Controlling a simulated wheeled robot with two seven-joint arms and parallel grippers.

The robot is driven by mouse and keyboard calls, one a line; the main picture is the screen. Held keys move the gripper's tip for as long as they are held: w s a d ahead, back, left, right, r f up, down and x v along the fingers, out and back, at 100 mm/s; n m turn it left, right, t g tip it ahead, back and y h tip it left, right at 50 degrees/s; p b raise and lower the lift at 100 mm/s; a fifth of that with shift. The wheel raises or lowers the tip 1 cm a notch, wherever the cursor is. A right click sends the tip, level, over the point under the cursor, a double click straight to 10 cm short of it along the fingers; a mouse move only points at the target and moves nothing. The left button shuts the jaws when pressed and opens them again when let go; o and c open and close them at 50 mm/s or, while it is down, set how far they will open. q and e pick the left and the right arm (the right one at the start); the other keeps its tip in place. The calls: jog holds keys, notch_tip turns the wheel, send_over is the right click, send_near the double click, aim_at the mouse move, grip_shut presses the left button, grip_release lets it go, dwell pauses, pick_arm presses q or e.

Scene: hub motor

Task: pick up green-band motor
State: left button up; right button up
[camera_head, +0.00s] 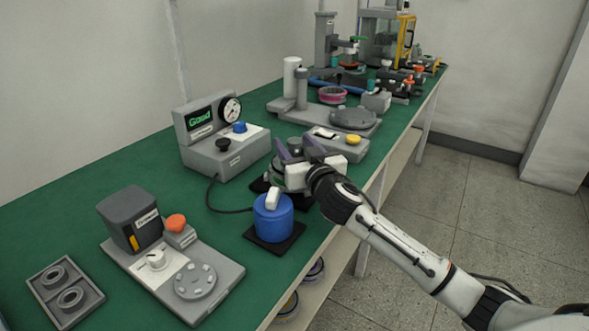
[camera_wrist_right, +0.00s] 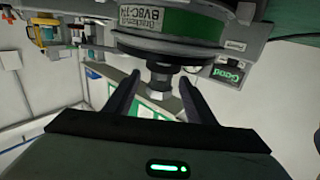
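The green-band motor (camera_wrist_right: 165,22) is a grey round body with a green label band, at the top of the right wrist view. Its dark stepped shaft (camera_wrist_right: 159,82) points between my fingers. In the head view the motor (camera_head: 277,180) stands on a dark pad behind the blue motor, partly hidden by my right gripper. My right gripper (camera_wrist_right: 158,88) has its two dark fingers spread, one on each side of the shaft, with visible gaps. It also shows in the head view (camera_head: 295,152), at the motor's top. My left gripper is not in view.
A grey tester with a gauge (camera_head: 215,140) is to the left. A fixture with an orange knob (camera_head: 175,223) is front left. The green table's right edge lies below my right arm.

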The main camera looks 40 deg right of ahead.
grip_shut()
jog(key=shift+r, duration=0.35)
